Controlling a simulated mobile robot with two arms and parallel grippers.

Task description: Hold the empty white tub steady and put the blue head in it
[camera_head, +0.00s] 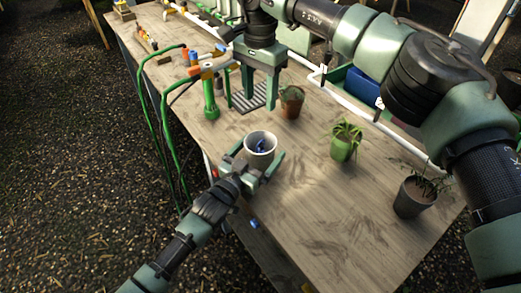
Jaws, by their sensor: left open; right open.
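The white tub (249,154) stands upright near the left edge of the wooden table. A small blue piece (260,146), which looks like the blue head, lies inside it. My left gripper (259,158) is open, with a finger on either side of the tub; I cannot tell whether they touch it. My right gripper (259,99) is open and empty, pointing down behind the tub over a slatted grey grate (240,103).
Potted plants stand to the right: a terracotta pot (291,107), a green pot (342,149) and a dark pot (411,201). A green tube (210,104) stands left of the grate. White pipe and a green crate line the back. The front tabletop is clear.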

